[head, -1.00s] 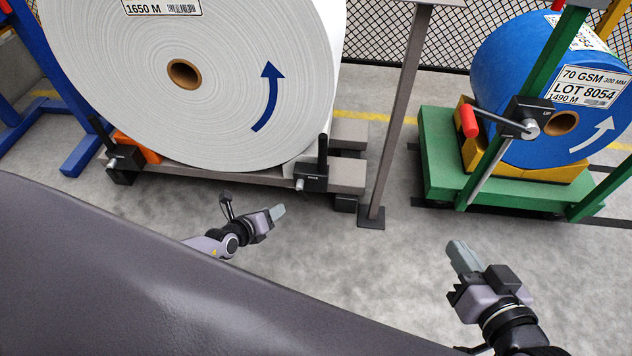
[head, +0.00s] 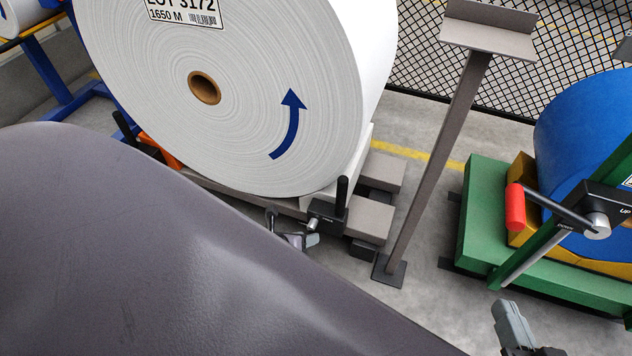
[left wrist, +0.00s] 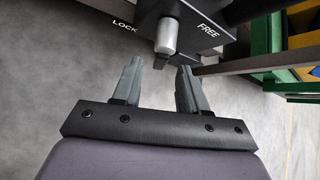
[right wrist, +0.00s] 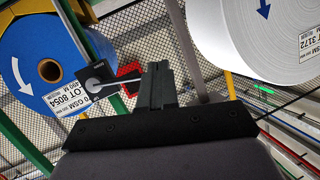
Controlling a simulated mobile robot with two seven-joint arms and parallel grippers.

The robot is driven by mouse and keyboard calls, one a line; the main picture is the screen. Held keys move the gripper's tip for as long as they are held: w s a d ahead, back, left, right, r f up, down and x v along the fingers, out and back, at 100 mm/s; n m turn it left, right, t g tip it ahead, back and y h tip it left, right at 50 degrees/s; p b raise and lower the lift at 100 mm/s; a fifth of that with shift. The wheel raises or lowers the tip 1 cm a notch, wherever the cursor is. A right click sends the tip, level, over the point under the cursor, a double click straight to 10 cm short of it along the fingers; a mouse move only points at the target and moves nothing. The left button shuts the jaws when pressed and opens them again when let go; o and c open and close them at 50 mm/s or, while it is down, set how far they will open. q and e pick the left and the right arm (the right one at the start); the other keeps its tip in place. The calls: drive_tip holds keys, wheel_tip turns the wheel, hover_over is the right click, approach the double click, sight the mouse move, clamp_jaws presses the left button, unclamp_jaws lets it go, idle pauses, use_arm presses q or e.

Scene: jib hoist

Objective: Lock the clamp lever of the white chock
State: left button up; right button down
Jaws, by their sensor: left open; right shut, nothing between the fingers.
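The white chock (head: 357,162) sits against the right underside of the white roll. Its black clamp block (head: 326,217) has a black lever (head: 342,192) standing upright in the head view. In the left wrist view the block shows LOCK at left and FREE at right, with a silver pivot (left wrist: 166,36) between them. My left gripper (head: 311,240) is just in front of and below the block, partly hidden by my body. Its fingers (left wrist: 158,75) are open, with nothing seen between them, just short of the pivot. My right gripper (head: 503,308) is shut and empty, away at lower right.
The white roll (head: 240,110) rests on a low grey stand (head: 368,216). An orange chock (head: 160,150) with another lever (head: 124,126) is at its left. A grey post (head: 435,165) stands to the right. The green stand (head: 485,195) holds the blue roll (head: 585,130) and a red-handled crank (head: 515,207).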

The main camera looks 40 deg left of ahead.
use_arm(q)
drive_tip(key=shift+b+x, duration=1.65)
drive_tip(key=shift+x, duration=0.8)
use_arm(e)
drive_tip(key=shift+s+d+r+n+t+h, duration=0.1)
drive_tip(key=shift+s+d+n+t+h, duration=0.1)
drive_tip(key=shift+d+n+t, duration=0.3)
drive_tip(key=shift+s+d+n+t+h, duration=0.2)
drive_tip(key=shift+d+t, duration=0.2)
drive_tip(key=shift+d, duration=0.25)
use_arm(q)
clamp_jaws()
drive_tip(key=shift+r, duration=0.1)
use_arm(e)
drive_tip(key=shift+r, duration=0.1)
